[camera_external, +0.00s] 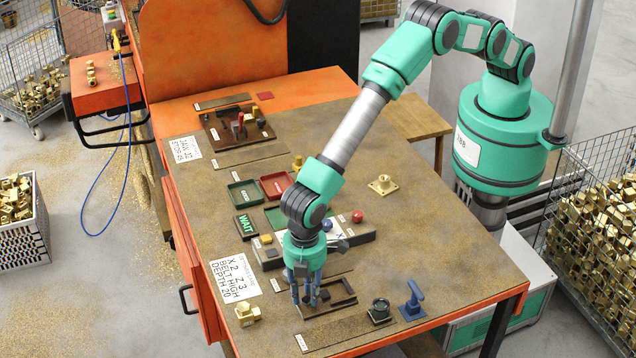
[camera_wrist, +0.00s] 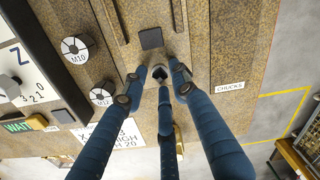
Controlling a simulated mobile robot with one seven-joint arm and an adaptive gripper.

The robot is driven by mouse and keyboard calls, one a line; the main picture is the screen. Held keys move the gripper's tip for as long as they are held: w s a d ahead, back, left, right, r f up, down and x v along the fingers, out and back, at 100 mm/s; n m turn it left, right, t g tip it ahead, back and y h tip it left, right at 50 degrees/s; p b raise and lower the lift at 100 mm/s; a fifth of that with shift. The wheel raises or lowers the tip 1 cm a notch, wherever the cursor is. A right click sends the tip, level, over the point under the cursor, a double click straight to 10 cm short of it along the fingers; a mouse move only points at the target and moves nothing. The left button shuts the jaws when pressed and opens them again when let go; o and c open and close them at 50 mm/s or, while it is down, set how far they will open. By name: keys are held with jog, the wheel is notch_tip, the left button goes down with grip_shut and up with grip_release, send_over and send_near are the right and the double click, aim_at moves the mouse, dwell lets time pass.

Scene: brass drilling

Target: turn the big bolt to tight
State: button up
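I cannot tell for certain which thing is the big bolt. In the wrist view two grey-and-white round pieces, marked M10 (camera_wrist: 75,48) and M12 (camera_wrist: 102,95), lie on the table left of my fingers. My gripper (camera_external: 307,298) points down at the near part of the table, over a dark brown fixture (camera_external: 340,290). In the wrist view my gripper (camera_wrist: 159,75) has three blue fingers with their tips apart. A dark square piece (camera_wrist: 151,38) lies just beyond the tips. My fingers hide part of the fixture.
A brass part (camera_external: 247,313) sits left. A brass flange (camera_external: 383,184) stands farther back. The right side has bare table.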

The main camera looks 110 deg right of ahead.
aim_at(305, 301)
notch_tip(305, 301, up, 12)
jog(key=shift+f, duration=0.2)
dwell(0.4)
dwell(0.4)
